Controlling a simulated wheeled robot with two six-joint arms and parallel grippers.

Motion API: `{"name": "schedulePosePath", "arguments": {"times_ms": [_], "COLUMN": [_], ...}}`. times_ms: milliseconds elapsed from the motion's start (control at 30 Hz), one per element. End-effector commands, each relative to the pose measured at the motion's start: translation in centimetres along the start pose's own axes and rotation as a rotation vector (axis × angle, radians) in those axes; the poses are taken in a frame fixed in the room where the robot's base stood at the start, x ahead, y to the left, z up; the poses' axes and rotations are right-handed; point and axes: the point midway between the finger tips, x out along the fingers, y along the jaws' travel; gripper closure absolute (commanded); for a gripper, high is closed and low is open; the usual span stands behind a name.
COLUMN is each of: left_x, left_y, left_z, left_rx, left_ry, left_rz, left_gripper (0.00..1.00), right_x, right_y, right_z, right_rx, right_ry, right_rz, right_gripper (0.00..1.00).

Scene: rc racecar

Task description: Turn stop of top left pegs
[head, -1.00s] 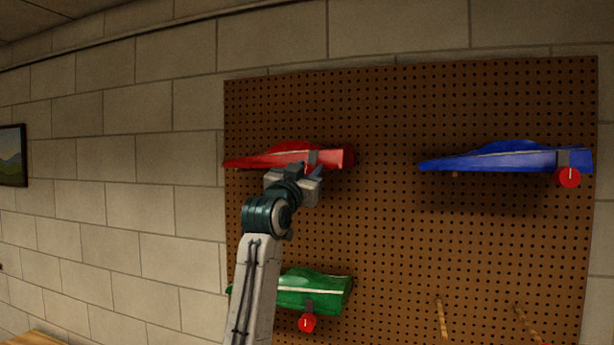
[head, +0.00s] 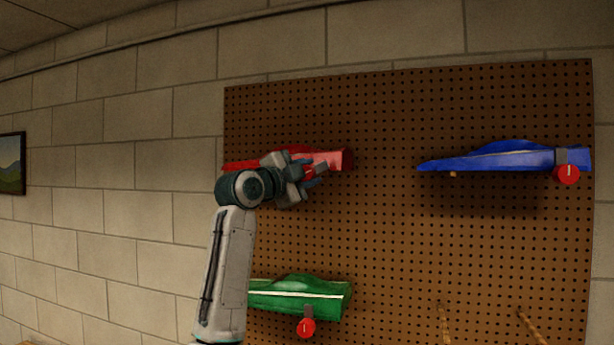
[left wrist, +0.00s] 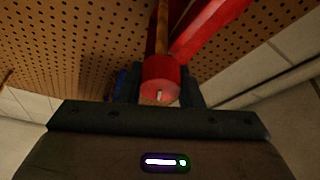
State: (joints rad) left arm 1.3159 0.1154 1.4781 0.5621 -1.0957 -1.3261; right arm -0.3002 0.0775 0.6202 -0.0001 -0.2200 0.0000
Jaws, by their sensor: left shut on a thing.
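The red car (head: 332,159) rests on the upper left of the pegboard, partly hidden behind my left gripper (head: 307,172). In the left wrist view, a round red stop (left wrist: 160,82) with a short white mark sits on the end of a wooden peg (left wrist: 162,32). My left gripper (left wrist: 158,90) is shut on this stop, a finger on each side. The red car's underside (left wrist: 212,28) shows beside the peg. In the head view the stop is mostly hidden by the fingers. My right gripper is not in view.
The pegboard (head: 390,220) also holds a blue car (head: 500,160) with a red stop (head: 568,174) at upper right. Two bare pegs (head: 446,322) (head: 530,325) show at lower right.

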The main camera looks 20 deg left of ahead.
Motion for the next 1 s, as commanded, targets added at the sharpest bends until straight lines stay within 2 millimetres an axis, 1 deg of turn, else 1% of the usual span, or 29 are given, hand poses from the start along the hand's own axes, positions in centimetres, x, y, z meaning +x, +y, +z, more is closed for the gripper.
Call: {"name": "schedulePosePath", "arguments": {"times_ms": [200, 500, 700, 1000], "left_x": [0.01, 0.0, 0.01, 0.01], "left_y": [0.09, 0.16, 0.27, 0.33], "left_z": [0.06, 0.06, 0.11, 0.13], "left_rx": [0.17, 0.337, 0.393, 0.415], "left_ry": [-0.001, -0.001, -0.002, -0.002], "left_rz": [0.074, 0.142, 0.166, 0.176], "left_gripper": [0.9, 0.9, 0.9, 0.9], "right_x": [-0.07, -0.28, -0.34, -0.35], "right_y": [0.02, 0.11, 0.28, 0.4], "right_z": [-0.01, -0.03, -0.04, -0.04], "right_rx": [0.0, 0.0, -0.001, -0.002], "right_ry": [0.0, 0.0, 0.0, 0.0], "right_rz": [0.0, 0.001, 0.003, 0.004], "right_gripper": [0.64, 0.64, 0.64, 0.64]}}
